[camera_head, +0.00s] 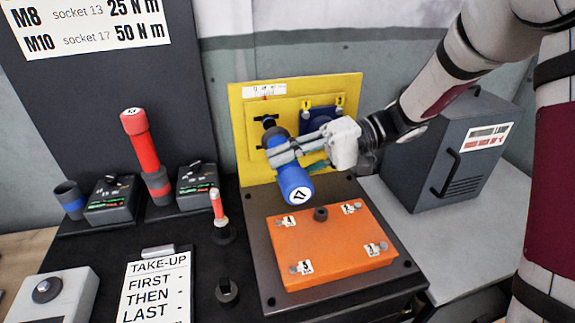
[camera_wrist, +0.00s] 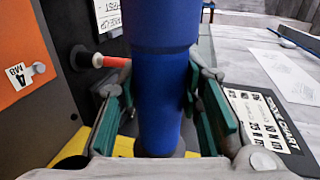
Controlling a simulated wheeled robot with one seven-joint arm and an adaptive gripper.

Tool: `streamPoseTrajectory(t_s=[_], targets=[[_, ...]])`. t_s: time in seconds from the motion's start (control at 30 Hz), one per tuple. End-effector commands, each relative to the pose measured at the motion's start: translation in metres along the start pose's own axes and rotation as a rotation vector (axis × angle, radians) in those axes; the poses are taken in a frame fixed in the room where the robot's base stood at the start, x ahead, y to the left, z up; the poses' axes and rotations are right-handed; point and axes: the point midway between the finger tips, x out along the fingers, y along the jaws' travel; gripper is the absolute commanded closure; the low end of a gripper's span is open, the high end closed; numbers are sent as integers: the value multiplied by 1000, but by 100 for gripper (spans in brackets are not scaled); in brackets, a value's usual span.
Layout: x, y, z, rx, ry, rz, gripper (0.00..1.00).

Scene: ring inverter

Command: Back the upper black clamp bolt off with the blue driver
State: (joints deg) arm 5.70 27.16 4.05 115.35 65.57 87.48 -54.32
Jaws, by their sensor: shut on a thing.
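The blue driver (camera_head: 293,180), marked 17 on its end cap, is in my gripper (camera_head: 283,150), whose fingers are closed around its body. In the wrist view the blue body (camera_wrist: 162,70) stands between the green-padded fingers (camera_wrist: 160,118). Black clamp hardware (camera_head: 268,122) shows on the plate just above the nose. The driver and my gripper cover part of the plate, so I cannot tell whether the nose sits on the upper bolt.
A blue block (camera_head: 318,117) is on the plate behind my gripper. An orange cover (camera_head: 330,250) with numbered tags lies in front. A red driver (camera_head: 140,140) stands at left beside charger-like boxes (camera_head: 110,200). A grey cabinet (camera_head: 455,155) stands at right.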

Motion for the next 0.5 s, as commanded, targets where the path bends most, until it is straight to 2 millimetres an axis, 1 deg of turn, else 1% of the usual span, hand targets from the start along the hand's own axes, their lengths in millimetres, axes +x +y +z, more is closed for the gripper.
streamPoseTrajectory(t_s=[0.5], targets=[[0, -1, -6, -2, 0, -2, 100]])
